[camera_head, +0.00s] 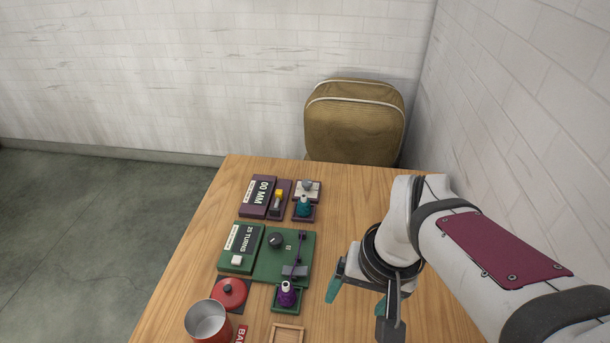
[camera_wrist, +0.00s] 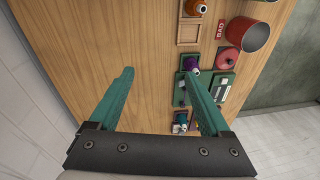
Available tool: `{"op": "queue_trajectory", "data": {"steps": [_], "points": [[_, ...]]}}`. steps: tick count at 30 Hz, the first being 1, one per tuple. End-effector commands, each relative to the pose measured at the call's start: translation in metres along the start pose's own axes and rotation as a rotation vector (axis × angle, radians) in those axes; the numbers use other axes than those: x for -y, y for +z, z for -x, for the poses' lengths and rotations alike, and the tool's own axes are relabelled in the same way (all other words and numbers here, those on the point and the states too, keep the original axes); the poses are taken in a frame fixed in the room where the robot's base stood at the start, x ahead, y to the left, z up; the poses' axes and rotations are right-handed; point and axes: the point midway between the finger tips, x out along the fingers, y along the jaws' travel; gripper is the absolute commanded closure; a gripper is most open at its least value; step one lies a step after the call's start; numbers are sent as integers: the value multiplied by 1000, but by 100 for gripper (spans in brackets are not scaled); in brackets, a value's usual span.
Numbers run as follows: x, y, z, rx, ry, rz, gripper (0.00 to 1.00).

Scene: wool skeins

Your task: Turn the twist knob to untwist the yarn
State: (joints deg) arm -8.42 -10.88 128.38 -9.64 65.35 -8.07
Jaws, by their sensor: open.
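A dark round knob (camera_head: 275,240) sits on a green board (camera_head: 264,271) on the wooden table, beside a sign reading "25 TURNS" (camera_head: 241,246). A white square button is on the same side. I cannot make out any yarn strand. My gripper (camera_head: 362,306) is open and empty, above the table to the right of the board and apart from it. In the wrist view, the gripper's right finger (camera_wrist: 208,108) covers part of the green board, and I cannot make out the knob there.
A purple spool-like item (camera_head: 287,296) and a red round lid (camera_head: 230,292) lie nearer. A red pot (camera_head: 207,321) and wooden tray (camera_head: 287,334) are at the front. A purple "00 MM" board (camera_head: 259,196) and teal item (camera_head: 304,207) lie farther back. Bare wood is right of the boards.

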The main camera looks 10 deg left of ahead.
Motion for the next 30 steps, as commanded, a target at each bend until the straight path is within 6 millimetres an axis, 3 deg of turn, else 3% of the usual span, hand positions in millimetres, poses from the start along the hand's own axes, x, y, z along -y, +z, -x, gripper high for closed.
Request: {"op": "queue_trajectory", "data": {"steps": [1, 3, 6, 9, 14, 24, 30], "points": [[26, -41, -13, -32, -3, 139, 19], [67, -93, -35, -98, -11, 330, 19], [120, -142, -68, -176, -21, 539, 19], [152, -165, -90, -226, -26, 655, 19], [164, -175, -112, -242, -27, 694, 19], [173, -194, -208, -239, -27, 690, 19], [177, -202, -241, -241, -28, 688, 19]]}}
